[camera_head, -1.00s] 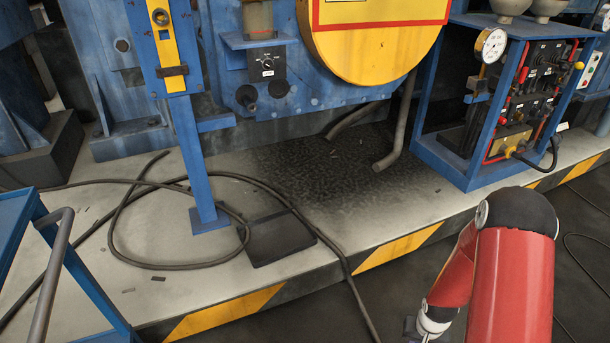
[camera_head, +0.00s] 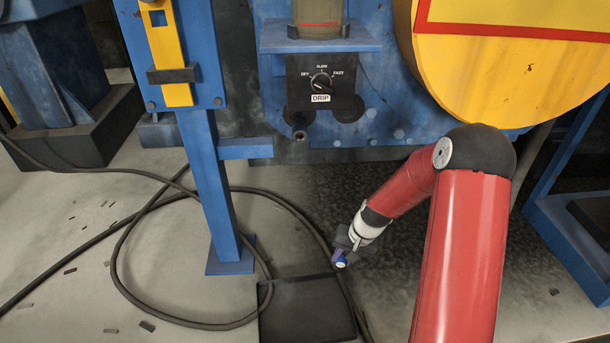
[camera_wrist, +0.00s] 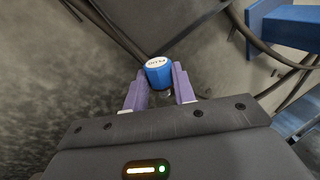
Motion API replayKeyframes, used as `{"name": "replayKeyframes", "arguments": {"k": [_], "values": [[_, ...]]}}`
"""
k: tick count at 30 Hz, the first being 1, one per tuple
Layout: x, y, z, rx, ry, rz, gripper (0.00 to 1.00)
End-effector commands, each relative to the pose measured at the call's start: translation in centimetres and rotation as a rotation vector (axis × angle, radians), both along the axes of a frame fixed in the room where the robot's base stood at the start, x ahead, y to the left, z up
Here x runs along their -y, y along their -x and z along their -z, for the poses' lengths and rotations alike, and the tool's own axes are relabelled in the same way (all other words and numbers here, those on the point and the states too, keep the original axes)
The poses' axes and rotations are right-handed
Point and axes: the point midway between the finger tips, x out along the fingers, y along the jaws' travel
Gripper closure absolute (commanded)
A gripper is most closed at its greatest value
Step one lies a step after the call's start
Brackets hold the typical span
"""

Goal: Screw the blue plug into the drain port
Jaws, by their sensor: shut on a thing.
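The blue plug (camera_head: 340,262) is held at the end of my arm in the head view, above the floor platform. In the wrist view the blue plug (camera_wrist: 159,75) has a white lettered top and sits between the two purple fingers of my gripper (camera_wrist: 160,82), which is shut on it. In the head view my gripper (camera_head: 344,253) is low and to the right of a small pipe stub (camera_head: 300,135) under the black DRIP dial box. This stub looks like the drain port; its opening is too small to make out. The plug is apart from it.
A blue post (camera_head: 212,190) stands left of my gripper. A black hose (camera_head: 150,215) loops over the platform, and a dark flat plate (camera_head: 305,310) lies below my gripper. A large yellow disc (camera_head: 500,70) hangs at the upper right. The space between plug and stub looks clear.

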Motion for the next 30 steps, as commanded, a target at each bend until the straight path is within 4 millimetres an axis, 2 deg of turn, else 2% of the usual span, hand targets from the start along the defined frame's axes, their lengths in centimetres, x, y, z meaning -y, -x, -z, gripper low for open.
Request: {"name": "replayKeyframes", "arguments": {"k": [2,4,9,14,18,21,24,30], "values": [[-0.8,-1.8,-2.0,0.035,-0.086,0.035,1.0],[-2.0,-3.2,-4.9,0.063,-0.173,0.046,1.0],[-4.6,-5.1,-12.7,0.113,-0.359,0.014,1.0],[-6.7,-5.3,-20.1,0.131,-0.51,-0.064,1.0],[-8.1,-4.3,-26.0,0.124,-0.617,-0.142,1.0],[-8.8,-3.3,-29.3,0.113,-0.67,-0.19,1.0],[-9.2,-2.5,-31.5,0.101,-0.706,-0.225,1.0],[-9.6,-1.7,-33.3,0.088,-0.733,-0.253,1.0]]}}
